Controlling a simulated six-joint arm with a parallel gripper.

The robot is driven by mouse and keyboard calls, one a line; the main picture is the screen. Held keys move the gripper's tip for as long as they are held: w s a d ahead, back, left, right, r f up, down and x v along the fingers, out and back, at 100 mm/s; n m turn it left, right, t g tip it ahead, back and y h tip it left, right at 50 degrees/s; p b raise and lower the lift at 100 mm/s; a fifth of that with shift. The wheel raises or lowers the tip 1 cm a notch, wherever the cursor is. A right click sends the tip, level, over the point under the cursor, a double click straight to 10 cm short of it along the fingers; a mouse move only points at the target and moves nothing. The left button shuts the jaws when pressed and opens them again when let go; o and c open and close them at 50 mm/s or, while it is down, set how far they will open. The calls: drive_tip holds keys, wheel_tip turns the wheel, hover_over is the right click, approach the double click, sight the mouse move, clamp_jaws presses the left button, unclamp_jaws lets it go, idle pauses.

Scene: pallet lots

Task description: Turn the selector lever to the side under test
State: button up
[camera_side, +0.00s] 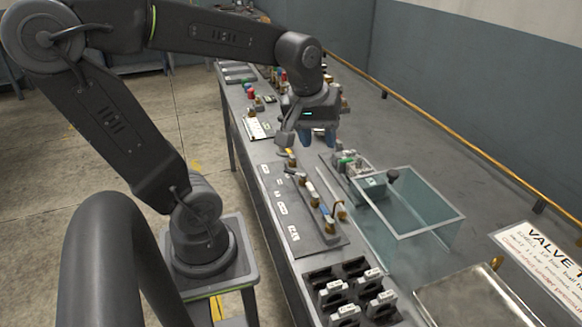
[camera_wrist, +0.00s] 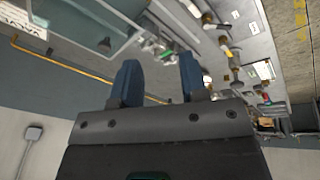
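My gripper (camera_side: 318,137) hangs over the bench at the far end of a panel of brass fittings (camera_side: 330,236). Its two blue fingers stand apart with nothing between them, as the wrist view (camera_wrist: 159,80) also shows. The panel carries a row of fittings with a yellow-ended handle (camera_side: 291,160), a blue part (camera_side: 325,208) and a bent brass piece (camera_side: 341,210). I cannot tell which of these is the selector lever, or which side it points to. Brass fittings also show at the top of the wrist view (camera_wrist: 208,18), beyond the fingers.
A clear-walled tank (camera_side: 430,232) stands right of the panel, with a small green-topped fixture (camera_side: 346,160) by its far corner. A black rack (camera_side: 350,291) with labelled pieces and a metal tray (camera_side: 475,300) are nearer. A yellow rail (camera_side: 440,137) runs along the wall.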

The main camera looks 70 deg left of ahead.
drive_tip(key=w+a+f+n+g, duration=0.1)
drive_tip(key=a+f+n+g, duration=0.1)
drive_tip(key=a+n, duration=0.65)
drive_tip(key=n+g+h, duration=0.1)
drive_tip(key=n, duration=0.7)
approach(290, 171)
wheel_tip(290, 171, down, 8)
drive_tip(key=shift+w+a+f, duration=0.1)
drive_tip(key=shift+w+f, duration=0.05)
clamp_jaws()
